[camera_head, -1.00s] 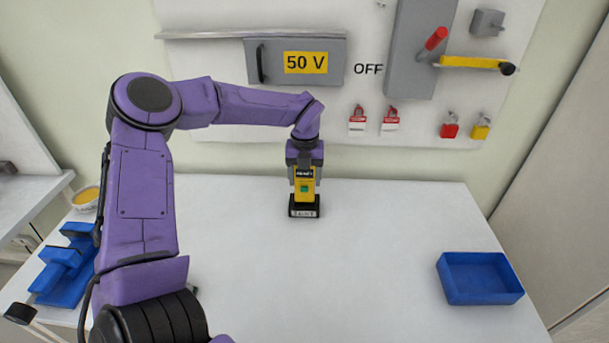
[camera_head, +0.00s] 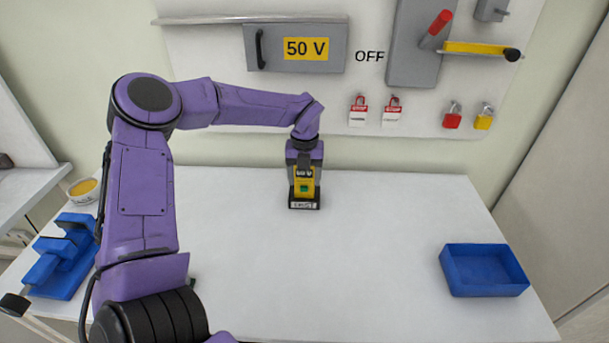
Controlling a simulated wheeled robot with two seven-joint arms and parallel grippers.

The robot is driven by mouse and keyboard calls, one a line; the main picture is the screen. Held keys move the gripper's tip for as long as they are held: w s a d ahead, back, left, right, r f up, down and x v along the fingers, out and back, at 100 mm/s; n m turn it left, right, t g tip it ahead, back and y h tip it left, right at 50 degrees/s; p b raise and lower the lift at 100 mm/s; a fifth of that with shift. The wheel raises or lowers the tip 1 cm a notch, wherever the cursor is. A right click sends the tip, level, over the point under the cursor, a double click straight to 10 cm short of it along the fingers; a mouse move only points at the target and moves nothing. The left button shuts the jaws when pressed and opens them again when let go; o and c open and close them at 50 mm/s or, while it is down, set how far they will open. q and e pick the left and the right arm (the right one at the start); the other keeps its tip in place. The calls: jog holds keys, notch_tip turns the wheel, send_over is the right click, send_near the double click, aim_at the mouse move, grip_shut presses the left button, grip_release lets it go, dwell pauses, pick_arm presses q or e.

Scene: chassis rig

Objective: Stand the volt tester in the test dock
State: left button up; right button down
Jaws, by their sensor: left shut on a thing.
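The yellow volt tester (camera_head: 304,183), with a dark display and a green square on its face, stands upright near the back middle of the white table. Its lower end is at the black test dock (camera_head: 304,205), which has a white label on its front. The tester appears to be in the dock, but its lower end is hidden, so I cannot tell whether it rests on the bottom. My left gripper (camera_head: 304,168) comes down from above and is shut on the tester's upper part. My right gripper is out of view.
A blue open tray (camera_head: 484,271) stands at the right of the table. A blue fixture (camera_head: 62,262) and a bowl with yellow contents (camera_head: 84,190) are at the left. Locks, tags and a lever switch (camera_head: 435,30) hang on the wall panel. The table's middle is clear.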

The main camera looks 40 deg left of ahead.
pick_arm(q)
jog(key=o, duration=1.3)
jog(key=shift+r, duration=0.1)
notch_tip(320, 180, up, 10)
jog(key=shift+r+b, duration=0.2)
jog(key=shift+b, duration=0.6)
